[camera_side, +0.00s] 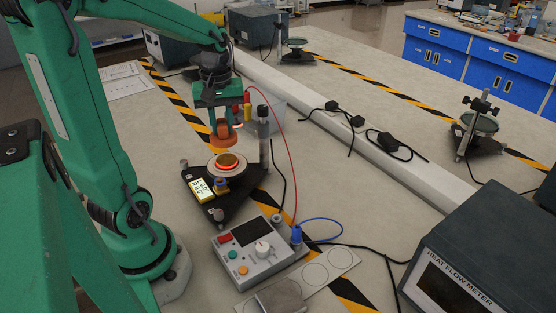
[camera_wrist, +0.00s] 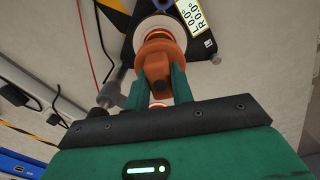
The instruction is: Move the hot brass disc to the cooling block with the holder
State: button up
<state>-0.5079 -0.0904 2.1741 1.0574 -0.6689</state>
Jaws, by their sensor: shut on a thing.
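The hot brass disc (camera_side: 227,160) glows orange at its rim and lies on a pale round plate on a black three-cornered stand. My gripper (camera_side: 225,117) is shut on the orange holder (camera_side: 224,139), which hangs above the disc with a small gap between them. In the wrist view the holder (camera_wrist: 156,66) sits between the green fingers of my gripper (camera_wrist: 160,88). It hides most of the disc there; a red glow shows around it. A grey block (camera_side: 280,298) lies at the bottom edge; I cannot tell whether it is the cooling block.
A metal post (camera_side: 264,132) rises close right of my gripper. A red cable (camera_side: 285,135) arcs beside it. A strip with circles (camera_side: 341,262) lies right of the box.

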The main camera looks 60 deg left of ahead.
aim_at(224, 139)
jog(key=shift+f, duration=0.15)
jog(key=shift+f, duration=2.2)
jog(key=shift+f, duration=1.2)
dwell(2.0)
jog(key=shift+r, duration=0.75)
dwell(0.4)
jog(key=shift+r, duration=0.4)
jog(key=shift+d, duration=0.1)
jog(key=shift+s+d, duration=0.2)
jog(key=shift+d, duration=0.75)
jog(key=shift+s+d, duration=0.2)
jog(key=shift+d, duration=0.75)
jog(key=shift+s+d, duration=0.2)
jog(key=shift+d, duration=0.75)
